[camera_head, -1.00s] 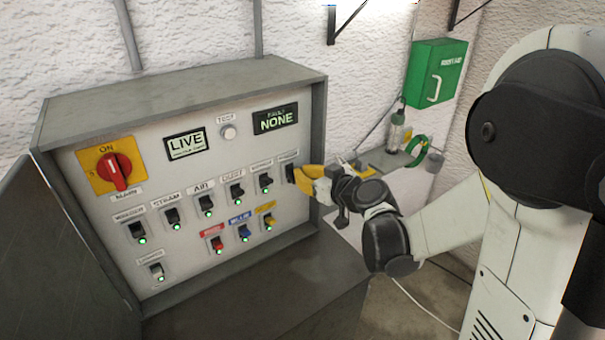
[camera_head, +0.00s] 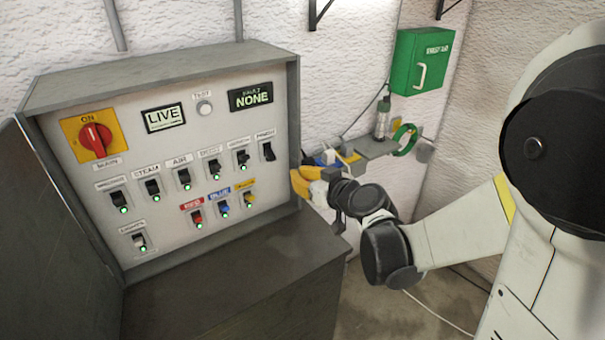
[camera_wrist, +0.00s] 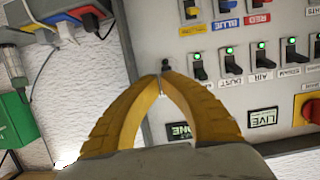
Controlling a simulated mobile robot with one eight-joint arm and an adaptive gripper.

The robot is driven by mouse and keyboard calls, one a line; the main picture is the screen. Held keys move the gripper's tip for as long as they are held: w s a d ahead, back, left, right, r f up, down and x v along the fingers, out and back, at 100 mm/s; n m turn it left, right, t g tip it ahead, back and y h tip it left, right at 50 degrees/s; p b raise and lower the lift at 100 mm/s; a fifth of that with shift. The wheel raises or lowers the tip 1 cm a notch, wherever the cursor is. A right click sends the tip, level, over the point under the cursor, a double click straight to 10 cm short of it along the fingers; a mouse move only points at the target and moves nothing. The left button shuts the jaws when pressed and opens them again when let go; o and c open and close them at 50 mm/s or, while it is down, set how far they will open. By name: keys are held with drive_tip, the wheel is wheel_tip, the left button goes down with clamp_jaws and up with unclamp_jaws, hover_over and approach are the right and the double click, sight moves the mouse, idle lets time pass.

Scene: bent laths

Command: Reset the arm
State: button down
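My gripper (camera_head: 301,181) has yellow fingers and is just off the right edge of the control panel (camera_head: 90,185), below and right of its rightmost switch (camera_head: 268,151). In the wrist view, which shows the panel upside down, the fingertips (camera_wrist: 160,80) meet with nothing visible between them. They appear in front of the panel near the dark end of the row. The rightmost switch shows no green light, while the other black switches in its row have green lights. The fault display (camera_head: 250,97) reads NONE and the other display (camera_head: 164,117) reads LIVE.
The grey cabinet ledge (camera_head: 240,285) juts out below the panel. An open cabinet door (camera_head: 50,240) stands at the left. A green first aid box (camera_head: 421,62) hangs above.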

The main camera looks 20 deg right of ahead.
drive_tip(key=s+f+m+g+h+b, duration=0.1)
drive_tip(key=s+f+b, duration=0.3)
drive_tip(key=s, duration=0.4)
drive_tip(key=s+d+f+m+g+h+b, duration=0.1)
drive_tip(key=s+f+g+h+b, duration=0.1)
drive_tip(key=s, duration=0.7)
drive_tip(key=s+f+m+g+h+b, duration=0.1)
drive_tip(key=s+f+g+b, duration=0.3)
drive_tip(key=s+f+b, duration=0.3)
drive_tip(key=shift+s+d+f+m+h, duration=0.25)
drive_tip(key=shift+s+f+m+h, duration=0.05)
drive_tip(key=shift+s+f, duration=0.35)
